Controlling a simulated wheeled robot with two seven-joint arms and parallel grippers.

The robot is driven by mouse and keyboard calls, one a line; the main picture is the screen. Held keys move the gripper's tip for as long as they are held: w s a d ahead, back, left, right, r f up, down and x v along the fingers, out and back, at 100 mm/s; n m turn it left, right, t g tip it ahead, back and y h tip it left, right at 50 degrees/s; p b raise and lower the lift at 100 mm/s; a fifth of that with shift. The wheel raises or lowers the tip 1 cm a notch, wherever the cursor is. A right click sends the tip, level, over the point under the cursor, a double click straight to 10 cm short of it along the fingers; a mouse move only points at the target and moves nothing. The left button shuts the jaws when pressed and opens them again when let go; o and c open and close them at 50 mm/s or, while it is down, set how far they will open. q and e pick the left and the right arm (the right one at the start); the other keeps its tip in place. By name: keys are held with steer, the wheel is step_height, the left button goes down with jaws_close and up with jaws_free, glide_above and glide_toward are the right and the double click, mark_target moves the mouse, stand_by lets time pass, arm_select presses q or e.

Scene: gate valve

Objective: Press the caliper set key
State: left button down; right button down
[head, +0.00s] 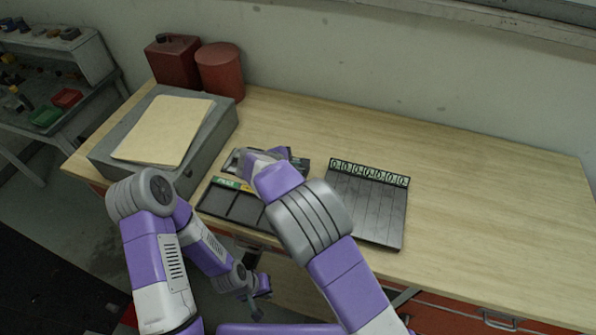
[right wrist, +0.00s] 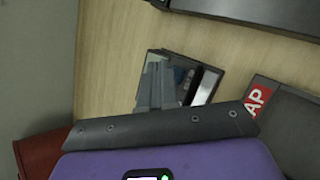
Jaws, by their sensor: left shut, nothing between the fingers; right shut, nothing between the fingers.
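In the head view a small dark flat case (head: 299,164) lies on the workbench, mostly covered by my right gripper and forearm. The right wrist view shows the dark case (right wrist: 208,87) with a pale strip along one side. I cannot make out the caliper's set key. My right gripper (right wrist: 157,88) is shut and empty, its grey fingers over the left part of the case; contact cannot be told. In the head view my left gripper (head: 257,310) is shut and empty, hanging low before the bench front, away from the case.
A black compartment tray (head: 232,207) lies near the front edge, partly under my right arm. A slotted tray with numbered labels (head: 370,172) lies right. A grey box with a tan folder (head: 165,130) and red containers (head: 220,72) stand left. The bench's right side (head: 490,200) is clear.

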steer(key=shift+r, duration=0.15)
step_height(320, 180, up, 5)
steer(key=p, duration=0.3)
steer(key=shift+p, duration=0.35)
stand_by(0.5)
